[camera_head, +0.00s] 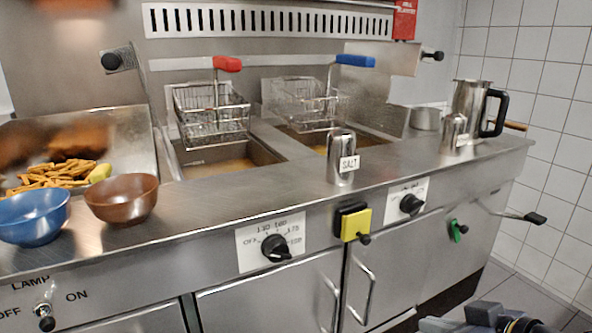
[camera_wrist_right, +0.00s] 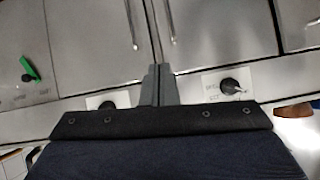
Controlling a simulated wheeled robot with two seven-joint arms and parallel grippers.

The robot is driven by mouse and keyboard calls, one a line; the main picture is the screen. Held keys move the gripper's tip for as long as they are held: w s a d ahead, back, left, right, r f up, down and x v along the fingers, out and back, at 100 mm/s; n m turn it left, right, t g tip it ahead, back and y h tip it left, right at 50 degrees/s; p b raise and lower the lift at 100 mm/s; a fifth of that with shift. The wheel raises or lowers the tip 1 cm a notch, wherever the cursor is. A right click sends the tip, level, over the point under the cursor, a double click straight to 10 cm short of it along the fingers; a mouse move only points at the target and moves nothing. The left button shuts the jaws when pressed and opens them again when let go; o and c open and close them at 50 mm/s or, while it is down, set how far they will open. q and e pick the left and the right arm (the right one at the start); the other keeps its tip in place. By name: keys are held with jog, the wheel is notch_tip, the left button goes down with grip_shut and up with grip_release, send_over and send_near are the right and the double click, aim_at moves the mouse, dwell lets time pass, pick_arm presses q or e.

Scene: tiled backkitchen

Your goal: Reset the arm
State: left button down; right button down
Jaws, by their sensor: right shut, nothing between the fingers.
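My right gripper (camera_wrist_right: 159,84) shows in the right wrist view as two grey fingers pressed together, with nothing between them. Its fingers lie in front of the steel cabinet front, whose doors and dial knobs show around them. In the head view, dark parts of my right arm show at the bottom right corner, in front of the cabinet and floor, clear of the counter top. My left gripper is in neither view.
The steel counter holds a blue bowl (camera_head: 34,217), a brown bowl (camera_head: 122,198), a salt shaker (camera_head: 342,158) and a steel jug (camera_head: 474,107). Two fryer baskets (camera_head: 212,112) (camera_head: 308,103) hang over the oil vats. Door handles (camera_head: 361,291) and a green knob (camera_head: 458,231) stick out in front.

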jog(key=s+a+f+m+g+h+p, duration=0.1)
jog(key=s+f+m+g, duration=0.15)
jog(key=s+f, duration=0.3)
jog(key=s+a+f+m+g, duration=0.2)
jog(key=s+f+m, duration=0.15)
jog(key=f, duration=0.25)
notch_tip(320, 180, up, 32)
jog(key=n+p, duration=0.1)
jog(key=p, duration=3.1)
jog(key=shift+w+d, duration=0.15)
jog(key=shift+d, duration=0.05)
jog(key=c, duration=2.2)
grip_release()
